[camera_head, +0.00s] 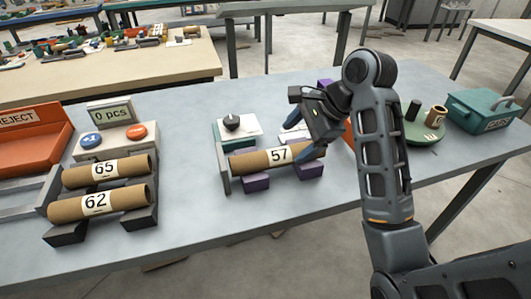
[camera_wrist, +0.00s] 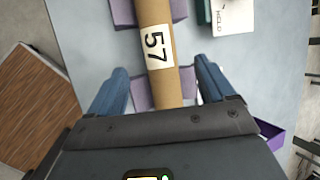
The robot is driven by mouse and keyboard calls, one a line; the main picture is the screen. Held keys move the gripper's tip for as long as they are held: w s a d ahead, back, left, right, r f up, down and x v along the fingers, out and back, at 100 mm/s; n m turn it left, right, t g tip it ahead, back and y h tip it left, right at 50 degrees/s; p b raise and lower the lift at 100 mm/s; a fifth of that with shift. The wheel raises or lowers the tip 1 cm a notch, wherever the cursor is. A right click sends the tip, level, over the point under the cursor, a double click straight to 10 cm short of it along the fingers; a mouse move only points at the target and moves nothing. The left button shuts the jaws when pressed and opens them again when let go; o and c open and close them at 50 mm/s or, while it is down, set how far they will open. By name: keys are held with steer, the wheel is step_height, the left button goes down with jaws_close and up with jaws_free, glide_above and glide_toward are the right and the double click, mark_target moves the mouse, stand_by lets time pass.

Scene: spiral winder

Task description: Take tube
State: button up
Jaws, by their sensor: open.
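A brown cardboard tube (camera_head: 250,161) labelled 57 lies on purple cradle blocks (camera_head: 257,183) in the middle of the table. Two more tubes, labelled 65 (camera_head: 128,170) and 62 (camera_head: 123,200), lie on a dark rack at the left. My gripper (camera_head: 303,140) is at the right end of tube 57. In the wrist view, my open gripper (camera_wrist: 158,90) has one blue finger on each side of tube 57 (camera_wrist: 155,20), with gaps between fingers and tube. The tube's near end is hidden behind the gripper body.
An orange REJECT bin (camera_head: 30,150) and a counter box (camera_head: 110,113) reading 0 pcs stand at the left. A white card with a dark knob (camera_head: 232,123) lies behind tube 57. A green round stand (camera_head: 425,132) and a teal CAPS box (camera_head: 480,108) are at the right. The front table surface is clear.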

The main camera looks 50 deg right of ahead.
mark_target(284, 152)
steer(key=b+x, duration=0.1)
steer(key=x, duration=0.6)
steer(key=shift+f, duration=0.1)
steer(key=c, duration=1.2)
